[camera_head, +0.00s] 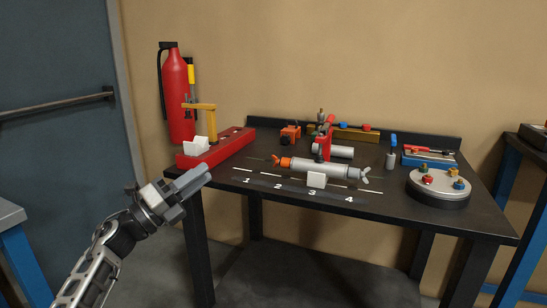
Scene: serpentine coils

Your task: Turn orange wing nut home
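A silver cylinder (320,169) lies on the dark table (420,218) behind the painted numbers, with an orange part (285,163) at its left end. The orange part looks like the orange wing nut, but it is too small to make out its wings or how far it is turned. A grey winged piece (364,174) shows at the cylinder's right end. My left gripper (203,174) is at the table's front left corner, left of the orange part and apart from it. Its fingers look close together, but their gap is not clear. My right gripper is out of view.
A red tray (232,146) with a yellow post (212,122) stands at the left. A round grey base (440,188) with coloured knobs is at the right.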

